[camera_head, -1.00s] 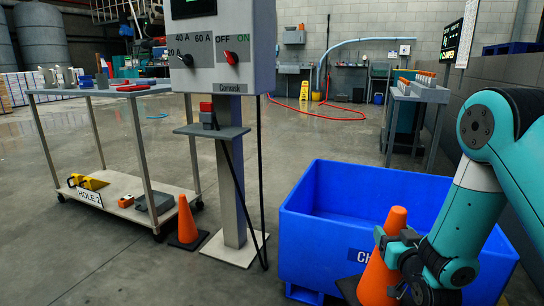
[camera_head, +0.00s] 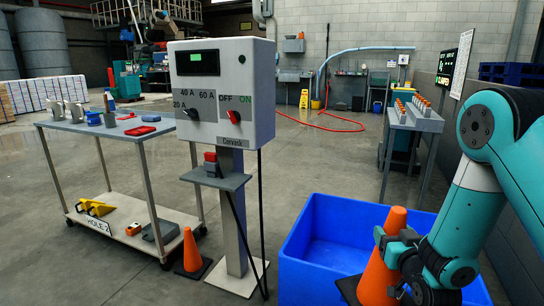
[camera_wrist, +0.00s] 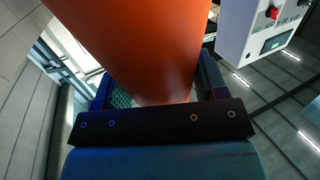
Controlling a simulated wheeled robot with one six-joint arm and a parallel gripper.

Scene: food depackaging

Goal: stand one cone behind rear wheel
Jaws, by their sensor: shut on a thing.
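An orange cone (camera_head: 378,272) with a dark base is held upright in my gripper (camera_head: 396,268), in front of the blue bin at the right of the head view. In the wrist view the cone (camera_wrist: 145,40) fills the space between the jaws of my gripper (camera_wrist: 155,95). A second orange cone (camera_head: 192,250) stands on the floor between the wheeled cart (camera_head: 115,128) and the control post. The cart's wheels show at its lower shelf (camera_head: 165,235); which of them is the rear wheel I cannot tell.
A control box (camera_head: 222,95) on a post stands in the middle, with a cable hanging from it. The blue bin (camera_head: 300,262) is beside it on the right. A narrow table (camera_head: 415,118) stands farther back. The floor left of the cart is open.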

